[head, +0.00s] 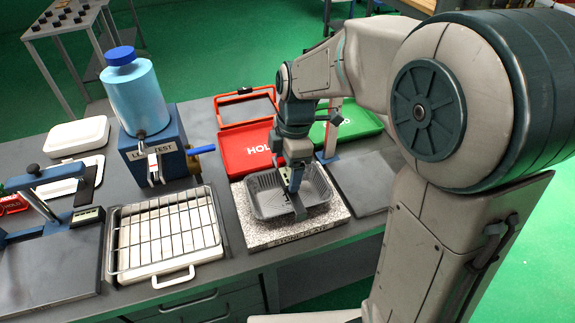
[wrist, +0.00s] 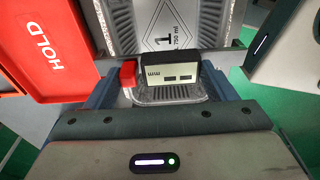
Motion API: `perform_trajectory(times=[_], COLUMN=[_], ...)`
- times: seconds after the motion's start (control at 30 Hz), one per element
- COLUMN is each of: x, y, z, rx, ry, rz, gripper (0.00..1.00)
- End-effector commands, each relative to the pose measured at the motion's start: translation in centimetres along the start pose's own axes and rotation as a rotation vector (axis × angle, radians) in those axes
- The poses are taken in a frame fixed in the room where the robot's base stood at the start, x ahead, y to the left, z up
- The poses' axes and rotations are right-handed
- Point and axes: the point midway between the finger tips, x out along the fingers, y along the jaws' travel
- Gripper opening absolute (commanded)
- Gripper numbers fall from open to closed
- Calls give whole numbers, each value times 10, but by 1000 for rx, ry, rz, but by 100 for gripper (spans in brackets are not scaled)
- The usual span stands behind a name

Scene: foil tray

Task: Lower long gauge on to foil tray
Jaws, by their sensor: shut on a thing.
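The foil tray (head: 329,190) is a grey, ribbed, open tray on the speckled stone plate (head: 262,237) in the head view. In the wrist view its floor (wrist: 145,28) bears a diamond mark and "750 ml". My gripper (head: 294,183) points down over the tray. In the wrist view my gripper (wrist: 163,80) is shut on the long gauge (wrist: 172,72), a dark body with a pale "mm" display and a red block at its left. The gauge is in line with the tray. Its lower end is hidden in the wrist view, and I cannot tell whether it touches the tray.
A red HOLD tray (head: 247,150) lies behind the stone plate, and a green tray (head: 352,124) lies behind to the right. A wire rack (head: 170,232) and a leak tester (head: 152,160) with a blue-capped bottle stand left. A dark flat plate (head: 362,182) lies right.

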Motion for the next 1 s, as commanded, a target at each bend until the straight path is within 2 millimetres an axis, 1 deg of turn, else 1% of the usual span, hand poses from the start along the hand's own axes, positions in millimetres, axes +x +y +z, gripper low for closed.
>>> perform_trajectory(times=[0.47,1.0], x=[0,7], y=[0,0], z=[0,1], rx=[0,0], ry=[0,0], rz=[1,1], gripper=[51,51])
